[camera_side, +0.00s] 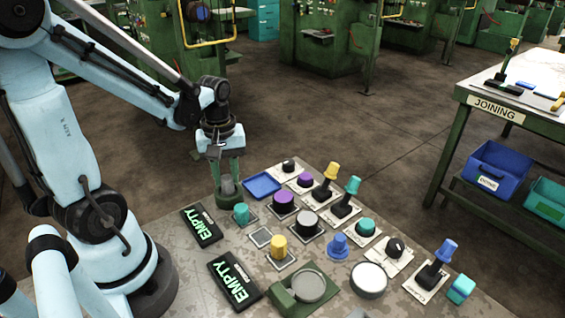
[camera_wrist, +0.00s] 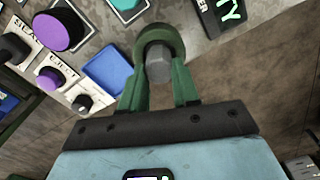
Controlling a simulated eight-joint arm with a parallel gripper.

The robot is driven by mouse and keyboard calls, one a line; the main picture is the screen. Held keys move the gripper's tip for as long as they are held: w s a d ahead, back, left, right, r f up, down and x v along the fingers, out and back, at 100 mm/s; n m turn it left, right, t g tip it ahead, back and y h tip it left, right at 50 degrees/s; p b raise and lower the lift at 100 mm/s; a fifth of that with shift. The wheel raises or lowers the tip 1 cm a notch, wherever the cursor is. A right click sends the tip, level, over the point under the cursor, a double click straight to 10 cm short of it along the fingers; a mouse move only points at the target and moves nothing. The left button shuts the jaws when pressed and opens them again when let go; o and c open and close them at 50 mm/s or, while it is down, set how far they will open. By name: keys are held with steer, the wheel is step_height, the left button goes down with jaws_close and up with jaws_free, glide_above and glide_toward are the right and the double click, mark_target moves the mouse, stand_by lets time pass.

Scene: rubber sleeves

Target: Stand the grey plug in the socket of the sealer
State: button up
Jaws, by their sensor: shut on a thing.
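My gripper (camera_side: 228,172) points down at the back left of the table, shut on the grey plug (camera_side: 227,184). The plug is upright between the fingers, low over or in a round dark green holder (camera_side: 229,201). In the wrist view the plug (camera_wrist: 158,66) shows between the green fingertips (camera_wrist: 159,88), with the green holder's ring (camera_wrist: 160,30) around its far side. The plug's lower end is hidden, so I cannot tell how deep it sits. No readable sealer name shows on this holder.
A blue tray (camera_side: 262,186) lies right of the holder, with a teal cylinder (camera_side: 241,214) close in front. Buttons and upright levers crowd the table's right half. A green block with a grey disc (camera_side: 308,286) is at the front. An empty square plate (camera_side: 260,237) lies between.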

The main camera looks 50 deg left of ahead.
mark_target(226, 176)
steer(key=shift+f, duration=0.3)
steer(key=o, duration=1)
steer(key=shift+o, duration=0.2)
step_height(226, 176, up, 12)
steer(key=w+d+f+m+t, duration=0.2)
steer(key=w+d+m+t, duration=0.1)
steer(key=d+m+t, duration=0.4)
steer(key=shift+w+d+f+m, duration=0.15)
steer(key=shift+d+f+m, duration=0.15)
steer(key=shift+d+m, duration=2.25)
steer(key=shift+a+m, duration=0.65)
